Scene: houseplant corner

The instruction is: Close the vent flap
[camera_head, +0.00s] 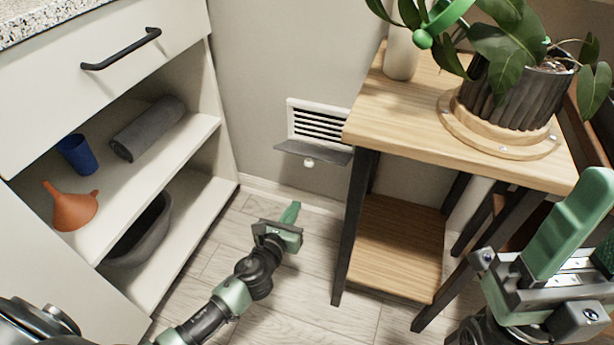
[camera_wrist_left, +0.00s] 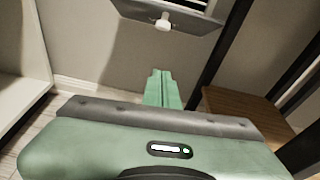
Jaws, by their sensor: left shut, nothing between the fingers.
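The wall vent (camera_head: 318,122) has a white frame and dark slats. Its grey flap (camera_head: 325,153) is open, standing out from the wall below the slats, with a small white knob (camera_head: 309,162) at its edge. The flap (camera_wrist_left: 190,22) and knob (camera_wrist_left: 163,22) also show at the top of the left wrist view. My left gripper (camera_head: 291,212) is shut and empty, below the flap and apart from it. Its closed green fingers (camera_wrist_left: 161,88) point toward the wall. My right gripper (camera_head: 570,225) is at the right edge, partly cut off; its opening is unclear.
A wooden side table (camera_head: 400,100) with black legs stands just right of the vent, bearing a potted plant (camera_head: 515,90) and white vase (camera_head: 400,54). An open cabinet (camera_head: 205,125) on the left holds a funnel (camera_head: 70,207), blue cup (camera_head: 77,155) and rolled towel (camera_head: 148,128). Floor between is clear.

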